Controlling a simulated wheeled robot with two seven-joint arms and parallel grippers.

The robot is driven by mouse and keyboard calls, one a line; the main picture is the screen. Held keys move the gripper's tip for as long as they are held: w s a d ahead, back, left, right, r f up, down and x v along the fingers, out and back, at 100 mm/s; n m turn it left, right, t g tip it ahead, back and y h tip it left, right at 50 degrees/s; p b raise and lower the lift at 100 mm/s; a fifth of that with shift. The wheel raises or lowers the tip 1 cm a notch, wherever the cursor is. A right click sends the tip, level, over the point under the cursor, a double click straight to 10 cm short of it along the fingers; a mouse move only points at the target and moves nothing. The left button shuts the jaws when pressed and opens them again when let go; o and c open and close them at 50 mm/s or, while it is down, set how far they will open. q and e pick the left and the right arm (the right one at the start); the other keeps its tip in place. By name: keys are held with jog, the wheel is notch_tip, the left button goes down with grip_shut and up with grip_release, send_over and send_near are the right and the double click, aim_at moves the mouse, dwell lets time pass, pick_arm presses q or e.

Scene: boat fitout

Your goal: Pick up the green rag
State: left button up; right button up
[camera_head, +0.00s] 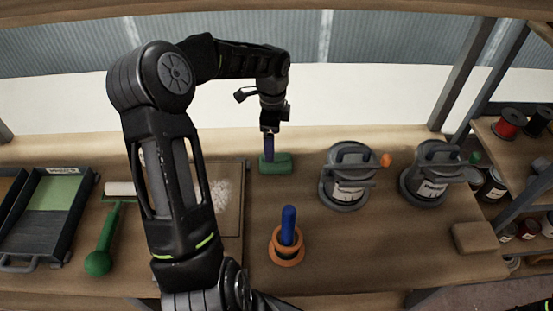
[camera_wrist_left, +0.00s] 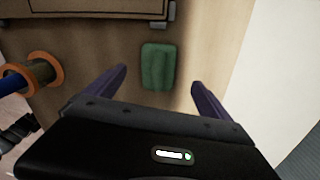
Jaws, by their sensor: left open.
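The green rag (camera_head: 276,166) is a small folded green block lying flat near the back edge of the wooden bench. It also shows in the left wrist view (camera_wrist_left: 158,67), ahead of the fingers. My left gripper (camera_head: 269,147) points down just over the rag in the head view. In the left wrist view my left gripper (camera_wrist_left: 158,87) is open, with one dark purple finger on each side and the rag in line with the gap. Nothing is held. Whether the fingertips touch the rag cannot be told. My right gripper does not show.
A blue-handled tool stands in an orange-rimmed holder (camera_head: 286,253) in front of the rag. Two grey cans (camera_head: 347,190) (camera_head: 430,181) stand to the right. A board (camera_head: 230,200), a green roller (camera_head: 98,262) and a paint tray (camera_head: 48,225) lie to the left. Shelves with spools are far right.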

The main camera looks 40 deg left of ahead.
aim_at(282, 163)
pick_arm(q)
jog(key=shift+f, duration=1.25)
jog(key=shift+f, duration=0.1)
jog(key=shift+d+f+p, duration=0.1)
jog(key=shift+f+p, duration=0.15)
jog(key=shift+p, duration=0.15)
notch_tip(282, 163, down, 4)
jog(key=shift+s+d+r+p, duration=0.15)
jog(key=shift+r+p, duration=0.1)
jog(key=shift+p, duration=0.3)
jog(key=shift+f, duration=0.55)
jog(key=shift+c, duration=0.4)
jog(key=c, duration=1.4)
